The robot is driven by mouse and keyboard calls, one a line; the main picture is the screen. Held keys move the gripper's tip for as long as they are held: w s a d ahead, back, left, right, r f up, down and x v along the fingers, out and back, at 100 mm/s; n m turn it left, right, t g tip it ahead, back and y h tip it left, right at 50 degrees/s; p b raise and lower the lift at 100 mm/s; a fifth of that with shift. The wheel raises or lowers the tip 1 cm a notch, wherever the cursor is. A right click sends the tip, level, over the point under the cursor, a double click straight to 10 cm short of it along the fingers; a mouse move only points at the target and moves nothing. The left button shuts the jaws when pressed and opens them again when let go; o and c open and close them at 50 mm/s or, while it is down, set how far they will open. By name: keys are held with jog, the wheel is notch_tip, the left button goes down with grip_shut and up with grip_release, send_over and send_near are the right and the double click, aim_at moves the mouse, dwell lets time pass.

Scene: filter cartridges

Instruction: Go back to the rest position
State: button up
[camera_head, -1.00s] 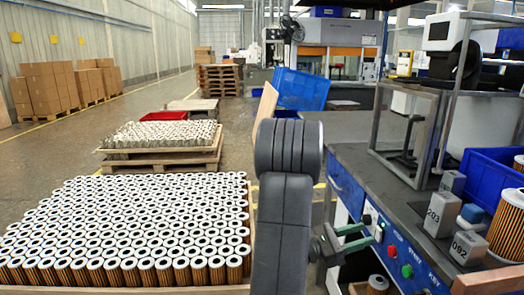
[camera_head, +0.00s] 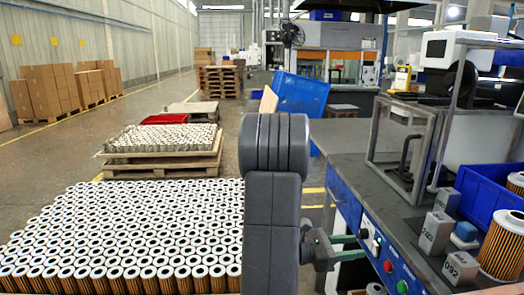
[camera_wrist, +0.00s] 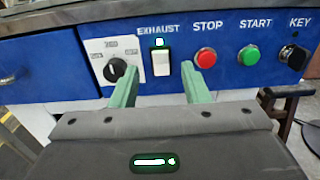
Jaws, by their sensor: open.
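My gripper (camera_head: 350,247) is open and empty, with two green fingers reaching right toward the blue front panel (camera_head: 345,199) of the workbench. In the wrist view my gripper (camera_wrist: 160,92) faces that panel, with its fingers apart on either side of a white EXHAUST rocker switch (camera_wrist: 161,63). The switch has a green light above it. I cannot tell whether the fingertips touch the panel. To the right are a red STOP button (camera_wrist: 206,58), a green START button (camera_wrist: 249,55) and a KEY switch (camera_wrist: 292,56). A black dial (camera_wrist: 115,69) is on the left.
A pallet of filter cartridges (camera_head: 125,235) fills the lower left, close to my arm. A second loaded pallet (camera_head: 160,163) lies beyond it. On the bench are grey numbered blocks (camera_head: 435,233), a blue bin (camera_head: 485,195) and a large filter (camera_head: 502,248).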

jog(key=a+p, duration=0.1)
jog(key=a, duration=0.7)
jog(key=shift+s, duration=0.3)
jog(key=shift+s, duration=0.1)
